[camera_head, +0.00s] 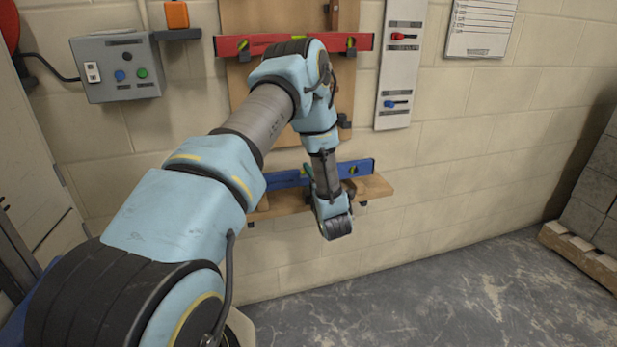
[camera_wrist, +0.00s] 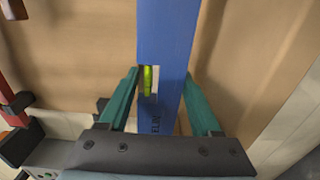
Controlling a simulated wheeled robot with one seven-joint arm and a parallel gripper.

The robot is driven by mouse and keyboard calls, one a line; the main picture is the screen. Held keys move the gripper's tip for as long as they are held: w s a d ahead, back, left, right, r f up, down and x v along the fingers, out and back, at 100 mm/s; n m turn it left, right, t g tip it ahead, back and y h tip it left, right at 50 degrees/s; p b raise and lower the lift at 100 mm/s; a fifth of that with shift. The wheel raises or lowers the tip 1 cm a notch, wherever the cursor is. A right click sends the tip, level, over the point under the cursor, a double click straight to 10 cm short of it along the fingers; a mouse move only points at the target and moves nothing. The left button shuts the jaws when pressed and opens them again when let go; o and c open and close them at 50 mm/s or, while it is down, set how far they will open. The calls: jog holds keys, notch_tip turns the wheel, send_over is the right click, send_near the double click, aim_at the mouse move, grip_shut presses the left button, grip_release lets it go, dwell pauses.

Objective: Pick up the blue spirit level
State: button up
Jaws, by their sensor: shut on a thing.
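The blue spirit level (camera_head: 285,179) lies lengthwise along the wooden shelf (camera_head: 262,208) low on the wall in the head view. I cannot tell whether it touches the shelf. In the wrist view the level (camera_wrist: 168,30) runs down the middle of the picture, with a yellow-green vial in a cut-out. My gripper (camera_wrist: 160,78) has one teal finger on each side of the level and is shut on it near the vial. In the head view my wrist hides the level's middle and most of the gripper.
A red spirit level (camera_head: 232,46) rests higher up on the wooden backboard (camera_head: 242,85), behind my arm. A grey control box (camera_head: 118,70) is at left. A white panel (camera_head: 400,65) with red and blue switches is at right. Grey blocks (camera_head: 598,180) stand on a pallet far right. The floor is clear.

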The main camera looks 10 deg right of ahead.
jog(key=shift+c, duration=0.8)
jog(key=shift+r, duration=0.1)
jog(key=shift+r, duration=0.1)
jog(key=shift+r+p, duration=0.5)
jog(key=shift+r, duration=0.45)
jog(key=s+d+b, duration=0.1)
jog(key=s, duration=0.9)
jog(key=shift+d, duration=0.15)
